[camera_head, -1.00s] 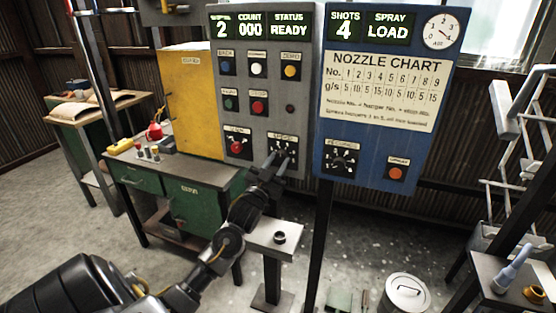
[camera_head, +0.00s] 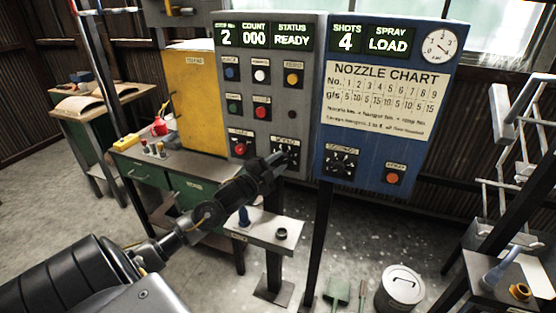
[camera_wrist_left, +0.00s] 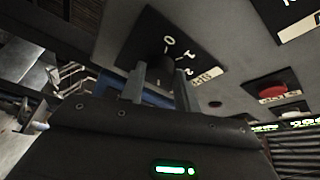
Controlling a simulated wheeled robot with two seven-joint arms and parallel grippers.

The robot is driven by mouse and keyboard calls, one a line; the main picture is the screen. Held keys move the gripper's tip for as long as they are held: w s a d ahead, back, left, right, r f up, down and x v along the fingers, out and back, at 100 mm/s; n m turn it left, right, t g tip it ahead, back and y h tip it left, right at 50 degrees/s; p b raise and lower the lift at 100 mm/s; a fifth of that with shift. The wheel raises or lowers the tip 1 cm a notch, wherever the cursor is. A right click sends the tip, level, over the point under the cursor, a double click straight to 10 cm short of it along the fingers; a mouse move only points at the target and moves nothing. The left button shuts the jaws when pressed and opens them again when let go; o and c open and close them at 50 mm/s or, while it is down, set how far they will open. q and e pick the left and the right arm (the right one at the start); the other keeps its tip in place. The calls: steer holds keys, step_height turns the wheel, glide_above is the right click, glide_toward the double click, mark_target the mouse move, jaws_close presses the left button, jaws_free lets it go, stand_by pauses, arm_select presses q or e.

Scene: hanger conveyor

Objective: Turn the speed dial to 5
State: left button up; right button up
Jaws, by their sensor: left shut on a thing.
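The speed dial (camera_head: 291,149) is a black plate with white marks at the lower right of the grey panel. My left gripper (camera_head: 278,162) reaches it from the front and is shut on its knob, covering much of it in the head view. In the left wrist view the dark knob (camera_wrist_left: 161,50) stands between the two fingers of my left gripper (camera_wrist_left: 161,80), on the black plate with a few white digits. The full scale and the pointer's setting cannot be read. My right gripper is not in view.
A red button (camera_head: 240,149) sits just left of the dial, with several buttons above. The blue panel (camera_head: 378,120) with another dial (camera_head: 341,162) stands close on the right. A small stand (camera_head: 262,229) with a black ring (camera_head: 281,233) is below the arm.

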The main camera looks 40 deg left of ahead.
arm_select(q)
steer(key=m, duration=0.1)
steer(key=m+g+p, duration=0.1)
steer(key=shift+r+m, duration=0.3)
steer(key=shift+m, duration=0.1)
steer(key=shift+m+g+p, duration=0.5)
steer(key=shift+m+g, duration=0.1)
steer(key=shift+m, duration=0.6)
steer(key=m+g, duration=0.1)
steer(key=m, duration=0.1)
steer(key=shift+r+m+y, duration=0.15)
steer(key=shift+m+y, duration=0.15)
steer(key=shift+m, duration=0.1)
steer(key=shift+d+m+g+y, duration=0.1)
steer(key=shift+m+g+y, duration=0.25)
steer(key=shift+m, duration=0.65)
steer(key=o, duration=1)
steer(key=shift+c, duration=0.2)
